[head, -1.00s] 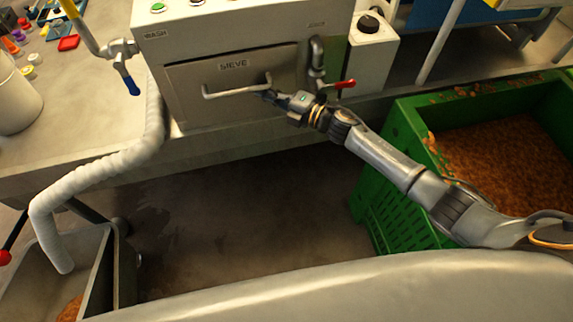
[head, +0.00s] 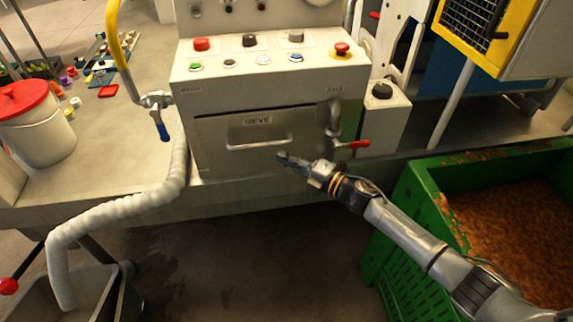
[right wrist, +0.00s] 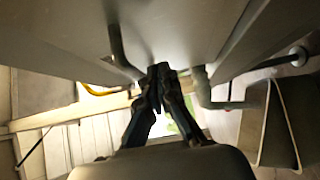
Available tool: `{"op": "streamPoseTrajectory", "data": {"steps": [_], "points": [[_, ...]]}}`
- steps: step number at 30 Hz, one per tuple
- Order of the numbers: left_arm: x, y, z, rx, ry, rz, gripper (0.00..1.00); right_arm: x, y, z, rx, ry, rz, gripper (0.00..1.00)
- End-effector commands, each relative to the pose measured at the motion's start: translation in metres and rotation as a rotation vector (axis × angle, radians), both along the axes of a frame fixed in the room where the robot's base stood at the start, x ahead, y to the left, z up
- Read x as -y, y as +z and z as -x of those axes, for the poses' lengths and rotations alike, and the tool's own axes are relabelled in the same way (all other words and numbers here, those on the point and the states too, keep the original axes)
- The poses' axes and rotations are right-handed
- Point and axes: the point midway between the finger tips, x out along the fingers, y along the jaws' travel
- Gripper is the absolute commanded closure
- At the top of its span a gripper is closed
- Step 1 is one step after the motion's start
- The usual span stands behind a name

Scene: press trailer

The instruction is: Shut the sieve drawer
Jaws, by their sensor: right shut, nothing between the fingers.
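The sieve drawer (head: 220,133) is a grey metal front labelled SIEVE, set in the pale machine cabinet in the head view. Its bar handle (head: 250,147) runs across the middle. The front looks nearly flush with the cabinet; I cannot tell whether a small gap is left. My right gripper (head: 282,156) is just below the handle's right end, in front of the drawer's lower part. I cannot tell whether it touches the front. In the right wrist view its dark fingers (right wrist: 158,72) are together and empty, close to grey metal surfaces. My left gripper is not in view.
A pipe with a red lever (head: 352,144) stands just right of the drawer. A white ribbed hose (head: 125,203) hangs at the left. A green crate (head: 408,205) of brown pulp is at the lower right. Buttons line the panel (head: 265,72) above.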

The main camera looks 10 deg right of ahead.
Motion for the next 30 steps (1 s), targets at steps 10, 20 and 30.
{"op": "streamPoseTrajectory", "data": {"steps": [10,20,30], "points": [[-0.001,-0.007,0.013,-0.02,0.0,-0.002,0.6,0.046,-0.004,0.043,-0.005,0.001,0.004,1.0],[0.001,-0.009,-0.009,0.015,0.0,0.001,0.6,0.071,-0.002,0.068,-0.002,0.003,0.002,1.0],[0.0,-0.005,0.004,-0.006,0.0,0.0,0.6,0.097,-0.051,0.06,-0.167,-0.142,-0.081,1.0]]}}
